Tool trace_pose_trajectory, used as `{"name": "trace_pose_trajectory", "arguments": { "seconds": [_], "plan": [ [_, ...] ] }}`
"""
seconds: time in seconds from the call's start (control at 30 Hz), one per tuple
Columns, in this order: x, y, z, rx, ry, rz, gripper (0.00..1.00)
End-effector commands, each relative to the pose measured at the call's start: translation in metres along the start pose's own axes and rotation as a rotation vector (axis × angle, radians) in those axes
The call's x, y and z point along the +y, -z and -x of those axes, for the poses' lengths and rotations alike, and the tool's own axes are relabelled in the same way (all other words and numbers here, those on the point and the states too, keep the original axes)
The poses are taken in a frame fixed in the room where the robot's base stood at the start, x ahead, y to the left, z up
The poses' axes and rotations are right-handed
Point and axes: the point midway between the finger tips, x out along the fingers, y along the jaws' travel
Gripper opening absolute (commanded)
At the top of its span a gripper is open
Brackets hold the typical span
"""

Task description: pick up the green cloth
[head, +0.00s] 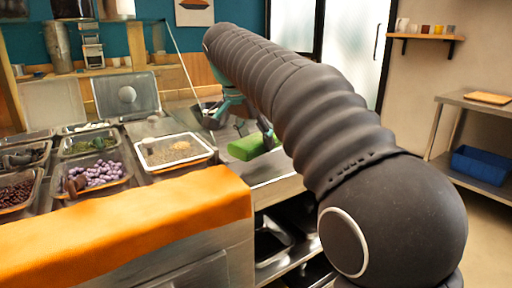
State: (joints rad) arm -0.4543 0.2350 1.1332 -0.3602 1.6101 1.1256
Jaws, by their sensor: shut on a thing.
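The green cloth (248,147) shows as a bright green, block-like bundle at the right part of the steel counter, to the right of the pan of tan topping. My gripper (256,131) reaches down to it from above, with its dark fingers at the cloth's upper and right side. The gripper is shut on the cloth. My arm hides part of the gripper and the area behind it. I cannot tell whether the cloth rests on the counter or is just clear of it.
A pan of tan topping (176,150), purple beans (97,174) and other filled pans stand to the left. An orange cloth (130,222) covers the counter's front. A dark container (210,117) with a long handle stands behind the gripper. Open shelves lie below.

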Motion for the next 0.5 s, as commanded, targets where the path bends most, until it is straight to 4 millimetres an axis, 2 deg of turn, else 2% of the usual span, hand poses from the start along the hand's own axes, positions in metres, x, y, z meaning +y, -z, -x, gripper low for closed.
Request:
{"name": "trace_pose_trajectory", "arguments": {
  "seconds": [0.03,0.3,0.5],
  "plan": [
    [0.000,0.009,0.008,0.001,0.001,-0.003,0.27],
    [0.011,0.075,0.014,0.002,-0.001,-0.006,0.27],
    [0.016,0.109,0.019,0.001,0.000,-0.003,0.27]
  ]
}}
